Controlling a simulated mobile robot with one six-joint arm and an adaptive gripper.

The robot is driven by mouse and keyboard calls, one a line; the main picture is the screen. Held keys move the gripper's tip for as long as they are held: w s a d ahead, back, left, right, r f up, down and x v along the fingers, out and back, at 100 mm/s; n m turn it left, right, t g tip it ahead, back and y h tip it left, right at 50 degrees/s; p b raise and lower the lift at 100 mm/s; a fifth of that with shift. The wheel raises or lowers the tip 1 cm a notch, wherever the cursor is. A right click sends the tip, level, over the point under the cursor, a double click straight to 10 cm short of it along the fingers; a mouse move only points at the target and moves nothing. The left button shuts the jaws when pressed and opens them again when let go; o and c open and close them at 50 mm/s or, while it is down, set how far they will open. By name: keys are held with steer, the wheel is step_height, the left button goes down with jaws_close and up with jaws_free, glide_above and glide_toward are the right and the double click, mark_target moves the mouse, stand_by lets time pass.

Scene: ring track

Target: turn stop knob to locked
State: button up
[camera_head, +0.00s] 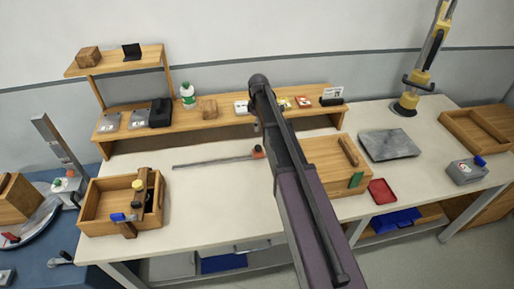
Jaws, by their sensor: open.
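A thin grey rail (212,162) lies on the light bench top (215,205), left of my arm. A small orange-red knob-like piece (258,152) sits at its right end, close beside my arm in the picture. It looks like the stop knob, but it is too small to read its setting. My dark arm crosses the middle of the view, from the bottom up to a rounded joint over the shelf. My gripper cannot be made out; the arm seems to hide it.
A wooden tray (90,213) with tools stands at the bench's left. A wooden shelf (222,112) with small items and a bottle (187,94) runs behind. At right are a wooden board (325,170), red tray (383,191), grey slab (387,145) and yellow stand (408,101).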

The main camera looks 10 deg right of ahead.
mark_target(258, 147)
steer(key=shift+f+b, duration=6.35)
steer(key=shift+f, duration=0.2)
jaws_close()
